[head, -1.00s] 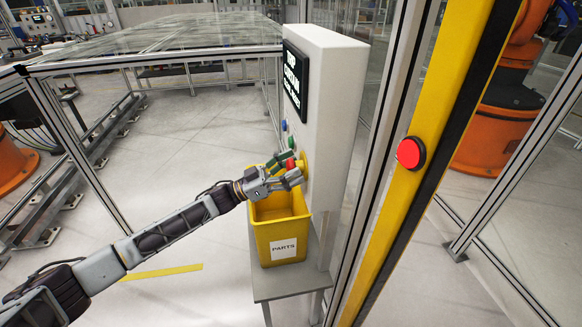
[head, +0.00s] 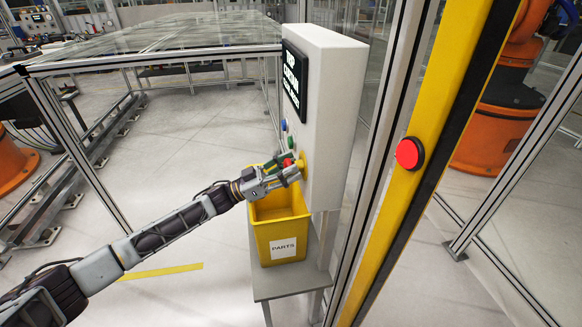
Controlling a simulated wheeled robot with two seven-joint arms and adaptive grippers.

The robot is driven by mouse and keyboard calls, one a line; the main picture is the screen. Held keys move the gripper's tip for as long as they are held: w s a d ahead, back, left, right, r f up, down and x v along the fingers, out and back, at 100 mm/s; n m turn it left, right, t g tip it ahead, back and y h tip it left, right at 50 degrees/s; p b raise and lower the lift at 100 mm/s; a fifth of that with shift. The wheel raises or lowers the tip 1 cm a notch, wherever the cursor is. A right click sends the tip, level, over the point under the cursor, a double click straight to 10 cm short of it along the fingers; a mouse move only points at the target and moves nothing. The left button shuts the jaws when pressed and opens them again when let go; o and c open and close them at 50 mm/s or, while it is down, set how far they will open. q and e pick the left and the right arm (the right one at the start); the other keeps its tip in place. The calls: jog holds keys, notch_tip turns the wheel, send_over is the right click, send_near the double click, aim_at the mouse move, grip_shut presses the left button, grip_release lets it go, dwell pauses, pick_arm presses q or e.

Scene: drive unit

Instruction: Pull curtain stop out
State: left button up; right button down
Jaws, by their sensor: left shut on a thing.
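A red stop button (head: 288,162) with a yellow base (head: 301,164) sits on the left face of a white control box (head: 332,100). My left gripper (head: 285,172) is at this button, its fingers shut on it and hiding part of it. Another red button (head: 410,153) with a dark rim sits on the yellow post (head: 424,124) at the right, with no gripper near it. I cannot tell from the picture which of the two is the curtain stop. My right gripper is not in view.
Blue (head: 284,125) and green (head: 291,142) buttons sit above the gripper on the box, below a dark display (head: 295,80). A yellow bin (head: 282,239) labelled PARTS stands under the gripper on a grey stand (head: 290,283). The floor at left is mostly clear.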

pick_arm(q)
jog(key=shift+s+a, duration=0.1)
jog(key=shift+a, duration=0.35)
jog(key=o, duration=1.5)
jog(key=shift+a, duration=0.15)
jog(key=shift+c, duration=0.2)
jog(key=v, duration=1.2)
jog(key=shift+m, duration=0.3)
